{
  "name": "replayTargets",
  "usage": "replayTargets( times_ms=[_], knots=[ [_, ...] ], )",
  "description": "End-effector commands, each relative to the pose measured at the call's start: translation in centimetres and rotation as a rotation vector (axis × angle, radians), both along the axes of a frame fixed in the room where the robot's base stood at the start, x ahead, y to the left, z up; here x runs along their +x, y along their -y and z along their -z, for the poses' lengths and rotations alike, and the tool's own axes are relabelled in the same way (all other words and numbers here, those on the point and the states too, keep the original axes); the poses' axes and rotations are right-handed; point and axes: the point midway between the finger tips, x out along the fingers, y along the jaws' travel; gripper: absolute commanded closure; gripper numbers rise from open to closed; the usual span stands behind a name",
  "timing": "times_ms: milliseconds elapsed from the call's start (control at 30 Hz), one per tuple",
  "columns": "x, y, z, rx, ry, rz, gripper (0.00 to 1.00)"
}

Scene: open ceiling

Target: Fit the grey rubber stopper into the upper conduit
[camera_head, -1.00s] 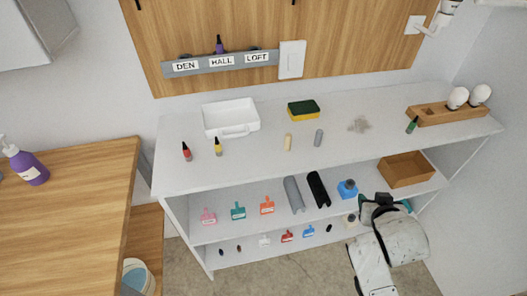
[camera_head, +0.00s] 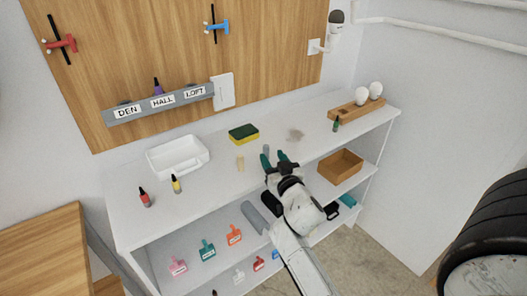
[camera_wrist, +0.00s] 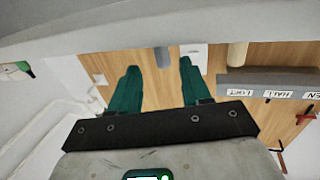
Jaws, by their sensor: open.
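The grey rubber stopper (camera_head: 266,150) is a small grey cylinder standing on the white shelf top beside a beige cylinder (camera_head: 240,163). My gripper (camera_head: 274,158) is open, its green fingers pointing at the stopper from the front. In the wrist view the stopper (camera_wrist: 163,57) shows beyond the gap between the fingertips (camera_wrist: 159,64), with nothing held. A white pipe with a dark round end (camera_head: 337,17) stands out from the wall at the upper right. Another white pipe (camera_head: 440,24) runs along the right wall. I cannot tell which is the upper conduit.
The white shelf top (camera_head: 215,190) also carries a white tray (camera_head: 178,157), a yellow-green sponge (camera_head: 243,134), small bottles (camera_head: 145,197) and a wooden bulb holder (camera_head: 350,108). A labelled grey rack (camera_head: 160,103) hangs behind. A large black tyre (camera_head: 490,225) is at the right.

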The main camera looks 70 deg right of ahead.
Motion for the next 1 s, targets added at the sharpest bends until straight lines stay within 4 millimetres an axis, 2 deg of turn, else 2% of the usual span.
replayTargets(
  times_ms=[167, 500, 800, 1000],
  knots=[
    [0.9, 0.7, 0.0, 0.001, 0.0, 0.0, 0.53],
    [3.9, 3.5, 0.2, 0.002, -0.001, 0.001, 0.53],
    [4.2, 3.7, 0.3, 0.001, -0.001, 0.0, 0.53],
    [4.2, 3.7, 0.3, 0.001, -0.001, 0.0, 0.72]
  ],
)
